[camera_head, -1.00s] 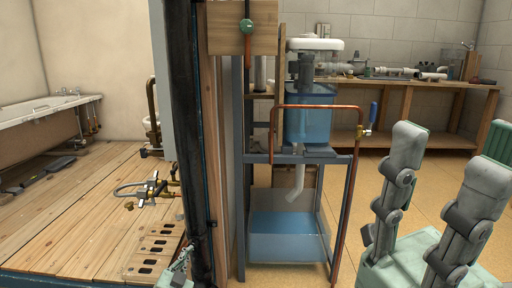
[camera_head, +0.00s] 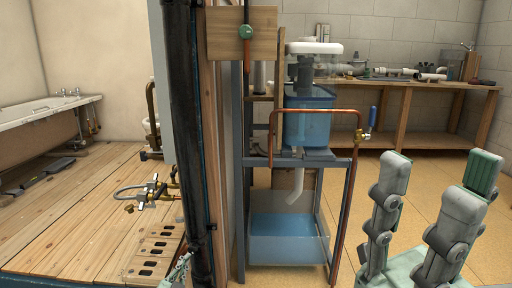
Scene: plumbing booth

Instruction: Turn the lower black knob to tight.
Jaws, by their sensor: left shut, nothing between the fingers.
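A tall black pipe (camera_head: 190,130) stands upright at the left of centre. A small dark fitting (camera_head: 211,227) sticks out low on its right side; I cannot tell whether it is the lower black knob. No knob shows clearly. My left gripper (camera_head: 178,272) is small in the picture at the bottom edge, just left of the pipe's foot. It is shut with nothing seen in it, and it is partly cut off. My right gripper (camera_head: 436,178) is large at the lower right, with its fingers spread apart and nothing between them.
A metal stand (camera_head: 346,200) holds a blue upper tank (camera_head: 308,125) above a clear lower tank (camera_head: 285,240). A copper pipe (camera_head: 315,111) with a blue-handled valve (camera_head: 373,116) runs beside it. A wooden bench (camera_head: 440,85) stands behind. Open floor lies at the right.

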